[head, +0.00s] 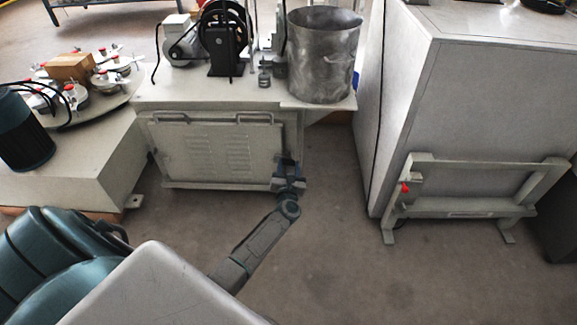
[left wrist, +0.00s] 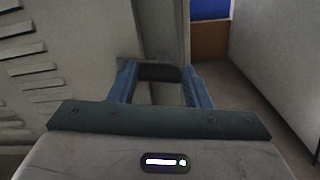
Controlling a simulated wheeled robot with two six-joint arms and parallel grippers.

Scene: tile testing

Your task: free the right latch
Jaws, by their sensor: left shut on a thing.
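A grey metal cover panel (head: 220,150) with louvre slots closes the front of the machine cabinet, with two bar handles (head: 168,117) along its top edge. Its louvres show at the left of the left wrist view (left wrist: 25,70). My left gripper (head: 288,168) is at the panel's right edge, below the right handle (head: 255,117). In the left wrist view its two blue fingers (left wrist: 160,80) are shut on a small dark part (left wrist: 160,73), which looks like the right latch. The gripper hides most of the latch, so I cannot tell its position. My right gripper is not in view.
A steel pot (head: 322,60) and a motor with a wheel (head: 224,38) stand on the cabinet top. A large grey machine (head: 470,100) with a low frame (head: 480,185) stands to the right. Open floor (head: 335,240) lies between. A round table (head: 75,110) holds small devices at left.

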